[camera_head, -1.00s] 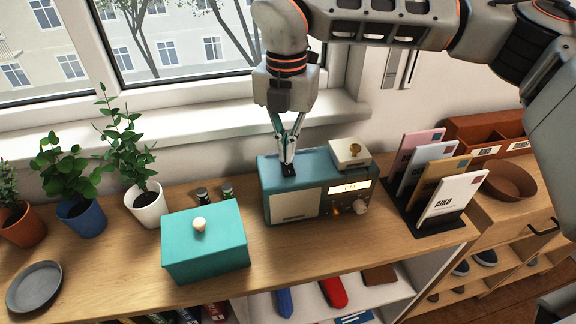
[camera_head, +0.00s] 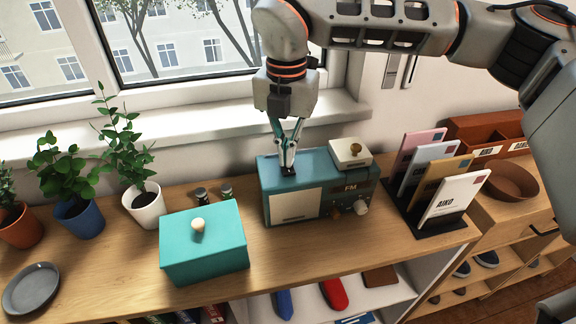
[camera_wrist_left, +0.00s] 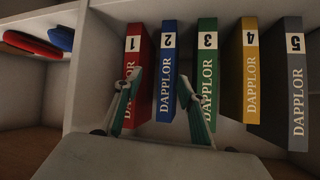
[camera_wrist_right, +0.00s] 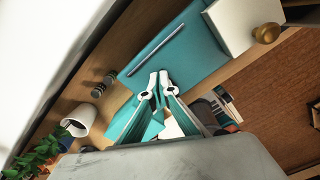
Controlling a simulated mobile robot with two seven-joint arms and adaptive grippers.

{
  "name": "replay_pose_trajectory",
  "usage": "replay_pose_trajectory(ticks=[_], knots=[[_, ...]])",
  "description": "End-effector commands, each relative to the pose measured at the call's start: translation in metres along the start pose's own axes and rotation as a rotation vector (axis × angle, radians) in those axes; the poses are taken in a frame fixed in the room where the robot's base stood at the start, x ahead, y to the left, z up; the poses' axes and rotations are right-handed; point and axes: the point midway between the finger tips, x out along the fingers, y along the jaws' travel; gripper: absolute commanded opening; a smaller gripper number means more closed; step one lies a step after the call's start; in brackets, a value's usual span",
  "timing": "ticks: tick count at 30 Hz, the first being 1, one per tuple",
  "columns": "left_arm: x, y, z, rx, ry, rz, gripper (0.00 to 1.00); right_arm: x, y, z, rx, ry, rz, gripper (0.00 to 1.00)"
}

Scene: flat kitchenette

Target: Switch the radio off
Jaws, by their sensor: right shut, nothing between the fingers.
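The teal radio (camera_head: 325,177) stands on the wooden counter. It has a cream speaker panel, two knobs (camera_head: 361,207) and a display (camera_head: 351,187) that is dark and reads FM. My right gripper (camera_head: 288,171) is shut and empty, pointing down with its tips at the radio's top, toward the left. In the right wrist view its tips (camera_wrist_right: 159,77) are close together over the radio's teal top (camera_wrist_right: 175,48), beside a dark bar. I cannot tell whether they touch it. My left gripper (camera_wrist_left: 163,80) is open, its fingers apart before numbered binders.
A cream box with a brass knob (camera_head: 350,154) sits on the radio. A teal lidded box (camera_head: 204,245) stands front left, with two small jars (camera_head: 202,195) behind. Potted plants (camera_head: 145,205) stand at left, a card rack (camera_head: 440,223) at right. Bare counter lies before the radio.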

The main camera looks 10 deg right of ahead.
Motion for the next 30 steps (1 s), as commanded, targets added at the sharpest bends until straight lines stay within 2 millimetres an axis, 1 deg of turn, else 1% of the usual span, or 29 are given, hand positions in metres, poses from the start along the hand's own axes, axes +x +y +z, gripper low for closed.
replay_pose_trajectory(ticks=[2,8,30], knots=[[0.001,0.0,0.001,0.0,-0.001,0.0,0.4,0.004,-0.001,0.0,-0.001,0.002,-0.003,0.0],[-0.001,-0.001,-0.003,0.0,0.002,-0.001,0.4,-0.001,-0.001,-0.001,-0.001,0.001,-0.004,0.0],[-0.018,-0.007,-0.038,0.004,0.019,-0.005,0.4,-0.056,0.0,0.0,-0.001,0.0,-0.002,0.0]])
